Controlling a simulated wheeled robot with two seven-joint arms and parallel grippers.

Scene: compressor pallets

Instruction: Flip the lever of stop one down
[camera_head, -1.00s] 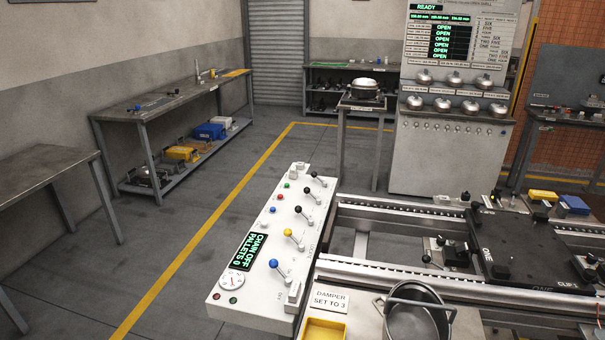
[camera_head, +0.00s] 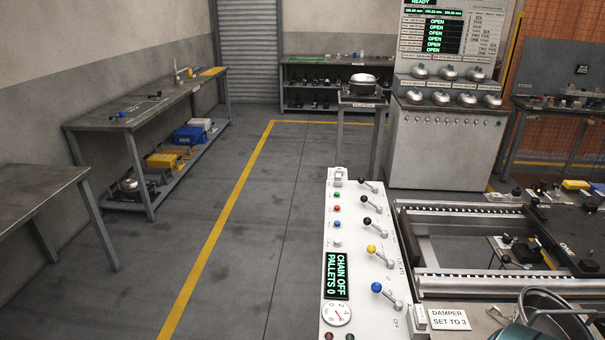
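The white control panel (camera_head: 350,258) stands right of centre. Its right side carries a column of levers: three with black knobs (camera_head: 367,221), one with a yellow knob (camera_head: 371,248) and one with a blue knob (camera_head: 377,287). The levers' metal stems point down to the right from the knobs. The lever labels are too small to read, so I cannot tell which is stop one. The panel display (camera_head: 337,276) reads CHAIN OFF, PALLETS 0. Neither of my grippers is in view.
Right of the panel runs the conveyor rail (camera_head: 480,283) with a black pallet (camera_head: 566,236) marked ONE. A workbench (camera_head: 150,108) stands at the left. The floor left of the panel is clear.

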